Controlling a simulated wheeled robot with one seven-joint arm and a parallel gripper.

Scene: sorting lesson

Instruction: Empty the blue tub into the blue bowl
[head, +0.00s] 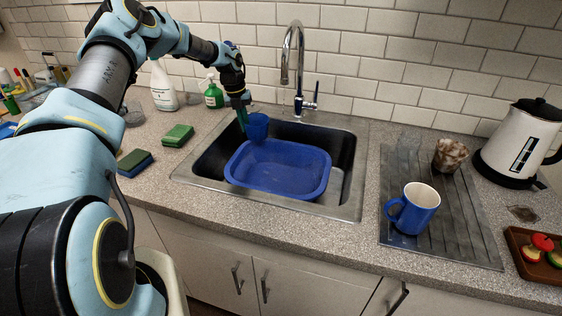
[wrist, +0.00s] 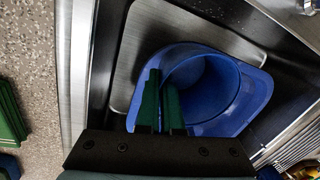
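The small blue tub (head: 258,129) is in my gripper (head: 243,117), above the back left of the sink. It looks roughly upright in the head view. In the wrist view, the green fingers (wrist: 162,105) close on the near rim of the tub (wrist: 222,88), and its open mouth faces the camera. I see no separate contents inside its dark interior. The wide blue bowl (head: 270,172) sits in the sink, below the tub. Its floor looks bare in the head view. In the wrist view, the bowl (wrist: 258,92) shows around the tub, which hides much of it.
The steel sink (head: 345,205) has a tap (head: 298,70) behind it. A blue mug (head: 413,208) and a marbled cup (head: 450,155) stand on the drainboard (head: 440,240) at right. A green soap bottle (head: 213,97) and sponges (head: 177,136) are left of the sink.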

